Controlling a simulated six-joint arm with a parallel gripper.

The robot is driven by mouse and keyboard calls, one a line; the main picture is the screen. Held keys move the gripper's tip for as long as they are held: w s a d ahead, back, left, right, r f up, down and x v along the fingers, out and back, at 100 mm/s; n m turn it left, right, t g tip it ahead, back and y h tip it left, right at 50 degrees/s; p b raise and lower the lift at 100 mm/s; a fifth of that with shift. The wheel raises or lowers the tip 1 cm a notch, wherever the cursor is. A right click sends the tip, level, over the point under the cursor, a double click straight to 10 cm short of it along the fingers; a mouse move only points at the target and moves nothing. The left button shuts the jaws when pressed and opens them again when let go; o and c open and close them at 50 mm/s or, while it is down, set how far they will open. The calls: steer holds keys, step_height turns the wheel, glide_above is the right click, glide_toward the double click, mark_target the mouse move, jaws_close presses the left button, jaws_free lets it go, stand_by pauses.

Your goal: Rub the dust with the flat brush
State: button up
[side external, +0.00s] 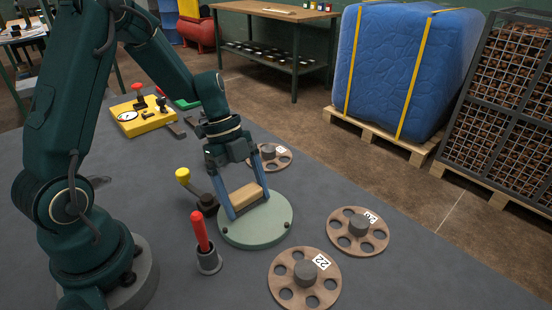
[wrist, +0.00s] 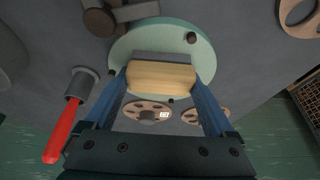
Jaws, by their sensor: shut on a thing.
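A flat brush (side external: 246,195) with a pale wooden block is held between the two blue fingers of my gripper (side external: 249,203). In the wrist view the brush (wrist: 161,76) lies across the gap between the fingertips, with a dark grey strip along its far side. My gripper is shut on it. The brush is over the round pale green plate (side external: 262,231), low at its upper left part; I cannot tell whether it touches. The plate also shows in the wrist view (wrist: 205,60), with small dark knobs near its rim. I cannot make out any dust.
A red-handled tool in a grey holder (side external: 208,258) and a yellow-knobbed lever (side external: 184,176) stand left of the plate. Brown holed discs (side external: 340,218) (side external: 330,258) lie to its right, another (side external: 285,160) behind. A yellow box (side external: 143,122) is farther back. Grey tabletop between them is clear.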

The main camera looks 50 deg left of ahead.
steer(key=shift+a, duration=0.85)
step_height(320, 180, up, 7)
steer(key=shift+r, duration=0.15)
steer(key=shift+s+r, duration=0.1)
steer(key=shift+r, duration=0.35)
